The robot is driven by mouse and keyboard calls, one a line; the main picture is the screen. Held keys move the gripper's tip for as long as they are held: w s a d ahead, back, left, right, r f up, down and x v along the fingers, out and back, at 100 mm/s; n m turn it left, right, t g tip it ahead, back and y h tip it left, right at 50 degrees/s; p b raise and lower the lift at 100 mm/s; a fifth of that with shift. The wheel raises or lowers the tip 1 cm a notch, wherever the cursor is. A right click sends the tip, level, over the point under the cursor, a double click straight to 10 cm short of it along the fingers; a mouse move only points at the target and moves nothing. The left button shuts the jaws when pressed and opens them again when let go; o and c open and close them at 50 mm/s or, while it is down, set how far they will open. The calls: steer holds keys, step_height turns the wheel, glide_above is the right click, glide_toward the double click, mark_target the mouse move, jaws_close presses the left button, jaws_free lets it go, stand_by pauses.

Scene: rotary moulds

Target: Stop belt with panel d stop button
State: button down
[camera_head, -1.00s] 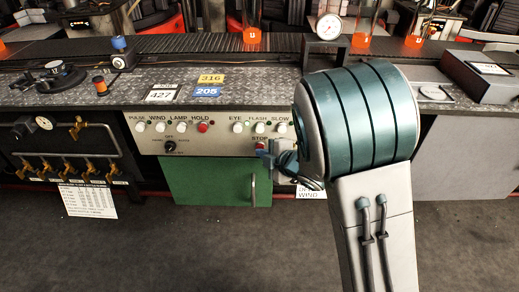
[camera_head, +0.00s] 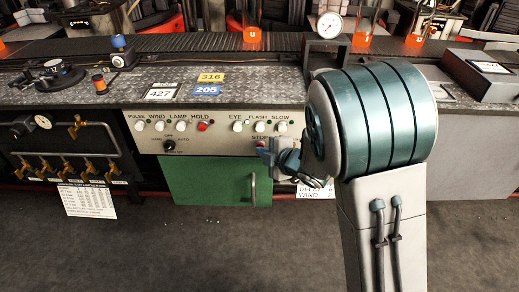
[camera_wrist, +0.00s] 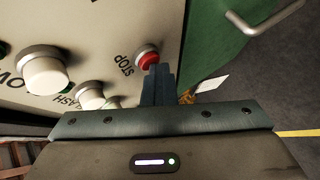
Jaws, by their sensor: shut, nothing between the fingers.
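The cream control panel (camera_head: 220,136) on the front of the bench carries white and red buttons and a black rotary knob. Its red STOP button (camera_head: 261,143) is partly covered by my gripper (camera_head: 264,151) in the head view. In the wrist view, the red STOP button (camera_wrist: 149,58) sits in a light ring beside the word STOP. My gripper (camera_wrist: 159,70) is shut and empty there, its narrow fingertips overlapping the button's lower right edge. I cannot tell whether they touch it. The belt (camera_head: 180,44) runs along the back of the bench.
A green door (camera_head: 215,180) with a metal handle is below the panel. White EYE, FLASH and SLOW buttons (camera_head: 259,127) sit just above STOP. Brass valves and pipes (camera_head: 75,165) are at left. A grey box (camera_head: 490,78) stands on the bench at right.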

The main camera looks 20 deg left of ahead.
steer(key=shift+r, duration=0.15)
steer(key=s+b, duration=0.1)
steer(key=s, duration=0.2)
steer(key=s+d+b, duration=0.1)
steer(key=s, duration=0.1)
steer(key=shift+s+d, duration=0.2)
steer(key=shift+s, duration=0.2)
stand_by(0.5)
steer(key=d+r+m+t+h+p, duration=0.1)
steer(key=d+r+m+h+p, duration=0.3)
steer(key=d+r+m+p, duration=0.45)
steer(key=d+r+m+h+p, duration=0.4)
steer(key=d+r, duration=0.3)
steer(key=d, duration=0.5)
steer(key=s+d+r+m+g+h+p, duration=0.1)
steer(key=s+d+r+m+g+p, duration=0.2)
steer(key=s, duration=0.5)
steer(key=s+d+r+m+g+h+p, duration=0.1)
steer(key=s+d+r+m+g+p, duration=0.2)
steer(key=s+r+m, duration=0.5)
steer(key=shift+s+d+r+m+p, duration=0.2)
steer(key=shift+s+d+m+p, duration=0.15)
steer(key=shift+d+m+p, duration=0.65)
